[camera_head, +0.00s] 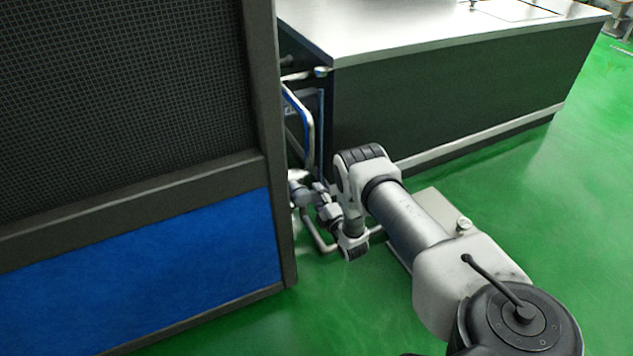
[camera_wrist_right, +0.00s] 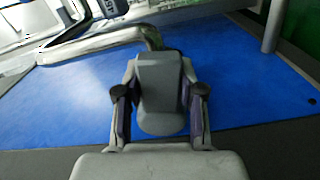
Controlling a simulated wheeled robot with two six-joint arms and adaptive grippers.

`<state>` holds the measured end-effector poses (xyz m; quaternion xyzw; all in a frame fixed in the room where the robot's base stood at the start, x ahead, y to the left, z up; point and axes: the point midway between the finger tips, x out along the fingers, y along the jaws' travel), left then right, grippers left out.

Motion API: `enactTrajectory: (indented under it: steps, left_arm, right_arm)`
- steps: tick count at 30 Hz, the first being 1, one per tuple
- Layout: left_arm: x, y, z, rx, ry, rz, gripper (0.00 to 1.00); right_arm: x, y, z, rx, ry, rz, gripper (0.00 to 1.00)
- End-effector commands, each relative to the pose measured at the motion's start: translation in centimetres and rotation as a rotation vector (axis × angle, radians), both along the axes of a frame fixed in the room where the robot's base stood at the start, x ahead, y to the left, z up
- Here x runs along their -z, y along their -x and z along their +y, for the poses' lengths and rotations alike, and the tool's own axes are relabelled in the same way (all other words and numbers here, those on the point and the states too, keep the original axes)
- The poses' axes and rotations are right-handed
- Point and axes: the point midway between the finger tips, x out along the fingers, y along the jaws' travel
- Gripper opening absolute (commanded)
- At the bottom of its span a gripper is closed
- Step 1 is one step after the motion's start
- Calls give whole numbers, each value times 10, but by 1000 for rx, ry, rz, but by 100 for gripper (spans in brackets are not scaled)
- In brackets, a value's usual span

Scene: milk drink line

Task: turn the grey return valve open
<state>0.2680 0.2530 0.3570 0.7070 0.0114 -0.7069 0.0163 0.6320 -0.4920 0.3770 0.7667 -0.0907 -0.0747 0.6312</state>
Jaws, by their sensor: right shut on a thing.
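My right gripper (camera_head: 308,195) reaches low into the gap beside the blue-panelled cabinet. In the right wrist view, my right gripper (camera_wrist_right: 160,103) has its two fingers on both sides of a grey block-like handle (camera_wrist_right: 161,80), which I take to be the return valve's. The fingers are shut on it. The handle has a rounded end towards the palm. In the head view the valve is mostly hidden by my wrist and gripper, so its turn angle cannot be told. My left gripper is not in view.
A tall cabinet with dark mesh and a blue panel (camera_head: 150,270) stands close on the left. A steel-topped dark counter (camera_head: 440,110) stands behind my arm. Bent metal pipes (camera_head: 318,238) run low near the gripper. Green floor (camera_head: 590,190) is clear on the right.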

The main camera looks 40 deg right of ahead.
Motion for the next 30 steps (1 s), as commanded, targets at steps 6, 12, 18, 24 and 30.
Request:
enactTrajectory:
  steps: [6, 12, 18, 24, 30]
  left_arm:
    - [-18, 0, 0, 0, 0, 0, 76]
    - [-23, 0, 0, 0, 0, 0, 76]
    - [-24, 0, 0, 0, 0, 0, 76]
    - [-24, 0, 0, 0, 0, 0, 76]
    - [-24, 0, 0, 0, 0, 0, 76]
  right_arm:
    - [-10, 0, -1, 0, 122, 30, 0]
    - [-12, 0, -1, 0, 184, 44, 0]
    - [-12, 0, -1, 0, 204, 48, 0]
    - [-12, 0, -1, 0, 206, 49, 0]
    - [-12, 0, -1, 0, 205, 48, 65]
